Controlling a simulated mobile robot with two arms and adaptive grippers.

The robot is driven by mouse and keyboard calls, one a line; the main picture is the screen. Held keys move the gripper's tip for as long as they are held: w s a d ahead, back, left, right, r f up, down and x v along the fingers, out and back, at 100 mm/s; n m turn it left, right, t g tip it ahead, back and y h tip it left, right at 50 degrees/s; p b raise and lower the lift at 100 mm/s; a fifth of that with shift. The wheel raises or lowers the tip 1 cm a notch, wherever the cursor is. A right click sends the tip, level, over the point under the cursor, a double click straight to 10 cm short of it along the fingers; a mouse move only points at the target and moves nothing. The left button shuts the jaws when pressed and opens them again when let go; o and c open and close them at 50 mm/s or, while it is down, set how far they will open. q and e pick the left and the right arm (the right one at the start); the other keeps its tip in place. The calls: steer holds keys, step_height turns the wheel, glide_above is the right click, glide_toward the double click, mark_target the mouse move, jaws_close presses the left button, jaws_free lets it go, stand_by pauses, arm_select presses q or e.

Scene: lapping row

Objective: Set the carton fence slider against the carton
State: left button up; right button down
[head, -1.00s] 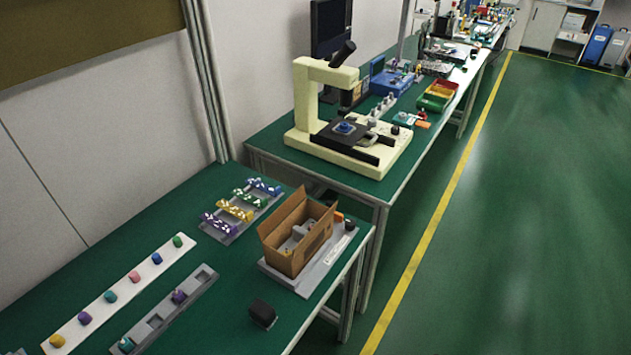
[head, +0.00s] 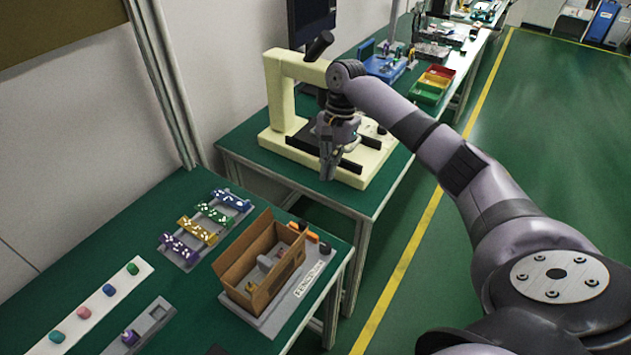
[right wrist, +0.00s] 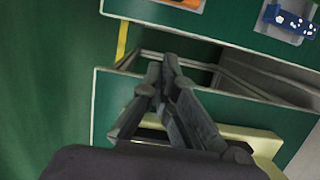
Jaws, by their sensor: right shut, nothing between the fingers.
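The open brown carton (head: 245,278) stands on a grey base plate (head: 312,281) with a white label, near the right edge of the front table. Grey parts and a yellowish piece show inside it. Orange and black small parts (head: 310,236) sit at the plate's far end, behind the carton; I cannot tell which part is the fence slider. My right gripper (head: 327,174) is shut and empty, pointing down beside the microscope, beyond the carton and apart from it. In the right wrist view its fingertips (right wrist: 164,64) meet over the gap between tables. My left gripper is not in view.
The cream microscope (head: 281,100) stands on the second table, close behind my right gripper. Coloured brackets on a grey tray (head: 190,256) lie left of the carton. A white strip (head: 100,305) with coloured pieces lies front left. Green floor is open on the right.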

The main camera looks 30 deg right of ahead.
mark_target(303, 229)
steer(key=a+f, duration=0.1)
steer(key=f, duration=0.1)
steer(key=s+a+f+p, duration=0.1)
steer(key=a+f, duration=0.1)
steer(key=f, duration=0.1)
steer(key=s+a+f, duration=0.1)
steer(key=a+f, duration=0.1)
steer(key=f, duration=0.1)
steer(key=shift+a+f+p, duration=0.1)
steer(key=shift+f+p, duration=0.1)
steer(key=shift+p, duration=0.15)
steer(key=shift+s+a+f, duration=0.1)
steer(key=shift+s+a, duration=0.1)
steer(key=shift+a, duration=0.1)
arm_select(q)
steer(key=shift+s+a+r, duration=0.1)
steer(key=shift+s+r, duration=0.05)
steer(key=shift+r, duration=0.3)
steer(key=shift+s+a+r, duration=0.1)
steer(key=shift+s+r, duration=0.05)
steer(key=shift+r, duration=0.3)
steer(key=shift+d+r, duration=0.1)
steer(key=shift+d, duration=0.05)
